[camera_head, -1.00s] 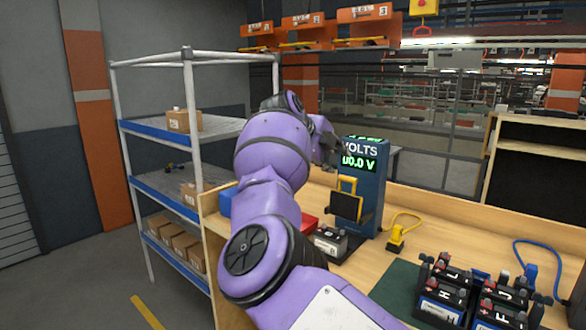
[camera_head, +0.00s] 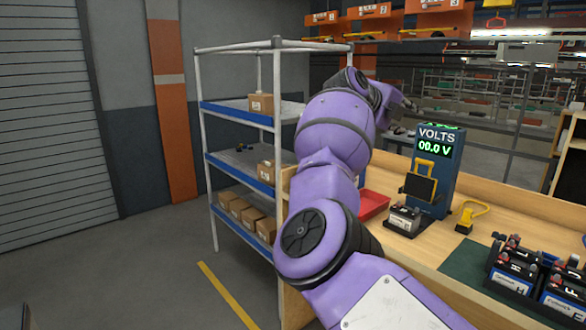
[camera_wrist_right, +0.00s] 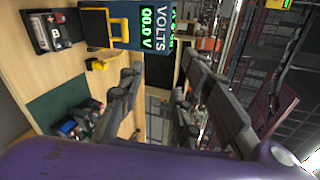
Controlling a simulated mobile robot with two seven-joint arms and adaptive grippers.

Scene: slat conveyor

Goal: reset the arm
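My right arm is purple and reaches up across the middle of the head view. Its gripper (camera_head: 402,118) is small and partly hidden behind the arm there, in the air in front of the caged area. In the right wrist view the dark fingers of this gripper (camera_wrist_right: 165,85) stand apart with nothing between them. A blue voltage tester (camera_head: 437,170) reading 00.0 V stands on the wooden bench, to the right of and below the gripper in the head view. My left gripper is not in view.
A dark battery (camera_head: 405,221) and a red tray (camera_head: 372,203) are on the bench (camera_head: 425,250). Several batteries stand on a green mat (camera_head: 468,262) at right. A metal rack (camera_head: 277,120) with cardboard boxes stands behind my arm. The floor at left is mostly clear.

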